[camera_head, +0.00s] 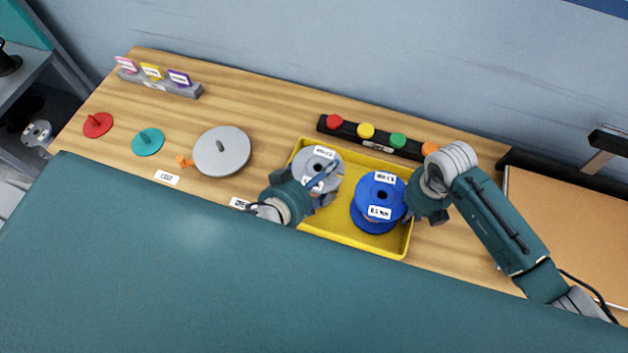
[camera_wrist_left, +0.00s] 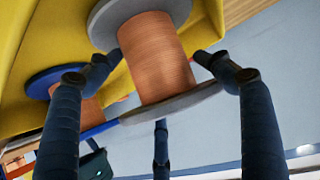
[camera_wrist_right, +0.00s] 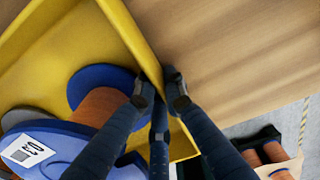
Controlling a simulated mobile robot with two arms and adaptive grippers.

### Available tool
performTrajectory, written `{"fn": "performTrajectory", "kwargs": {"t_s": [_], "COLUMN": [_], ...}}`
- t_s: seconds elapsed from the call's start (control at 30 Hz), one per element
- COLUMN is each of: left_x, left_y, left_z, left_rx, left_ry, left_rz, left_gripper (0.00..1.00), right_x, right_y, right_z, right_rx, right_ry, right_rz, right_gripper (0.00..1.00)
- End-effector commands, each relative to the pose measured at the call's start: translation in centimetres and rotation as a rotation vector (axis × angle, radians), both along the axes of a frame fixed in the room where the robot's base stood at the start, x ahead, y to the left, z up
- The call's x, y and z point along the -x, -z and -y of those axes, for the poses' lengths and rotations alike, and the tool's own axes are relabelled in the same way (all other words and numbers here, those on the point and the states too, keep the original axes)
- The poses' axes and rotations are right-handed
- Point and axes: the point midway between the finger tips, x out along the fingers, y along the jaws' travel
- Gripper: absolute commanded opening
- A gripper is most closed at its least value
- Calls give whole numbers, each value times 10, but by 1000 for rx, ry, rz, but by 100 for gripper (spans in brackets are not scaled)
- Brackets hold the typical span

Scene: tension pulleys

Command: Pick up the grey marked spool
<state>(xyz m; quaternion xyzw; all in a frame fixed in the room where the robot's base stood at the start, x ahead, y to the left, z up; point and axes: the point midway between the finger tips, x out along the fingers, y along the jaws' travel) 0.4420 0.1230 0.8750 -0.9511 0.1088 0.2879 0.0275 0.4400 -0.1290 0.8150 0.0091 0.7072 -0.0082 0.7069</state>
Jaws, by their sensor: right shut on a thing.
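The grey marked spool (camera_head: 312,158) stands in the left part of the yellow bin (camera_head: 340,236), with a white label on its top flange. In the left wrist view its copper winding (camera_wrist_left: 155,55) shows between two grey flanges. My left gripper (camera_head: 320,187) is at the spool, with its fingers (camera_wrist_left: 160,68) apart on either side of the winding; a slight gap shows, so I see no firm hold. My right gripper (camera_head: 408,212) is shut on the bin's right wall, which lies between its fingertips in the right wrist view (camera_wrist_right: 160,90).
A black rack with coloured knobs (camera_head: 370,132) stands behind the bin. A grey disc (camera_head: 222,151), a teal disc (camera_head: 148,142) and a red disc (camera_head: 97,125) lie left. A brown board (camera_head: 570,235) is at right.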

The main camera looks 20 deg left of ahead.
Motion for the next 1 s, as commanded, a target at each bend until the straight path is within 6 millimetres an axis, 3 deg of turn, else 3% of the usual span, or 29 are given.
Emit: {"fn": "performTrajectory", "kwargs": {"t_s": [0.03, 0.13, 0.53, 0.67, 1.0], "left_x": [4, 4, 4, 4, 1], "left_y": [9, 11, 5, -14, -80], "left_z": [-6, -8, -8, -8, -5], "left_rx": [-21, -25, -26, -24, -16], "left_ry": [-7, -8, -6, -5, -5], "left_rz": [-17, -20, -17, -16, -7], "left_gripper": [28, 28, 27, 9, 7], "right_x": [-1, -1, -2, -2, -2], "right_y": [-2, -2, -3, -3, -2], "right_z": [-1, -1, 0, 0, 1], "right_rx": [-3, -3, -1, -1, 1], "right_ry": [-1, -2, -1, -1, 1], "right_rz": [3, 3, 4, 4, 3], "right_gripper": [0, 0, 0, 0, 0]}}
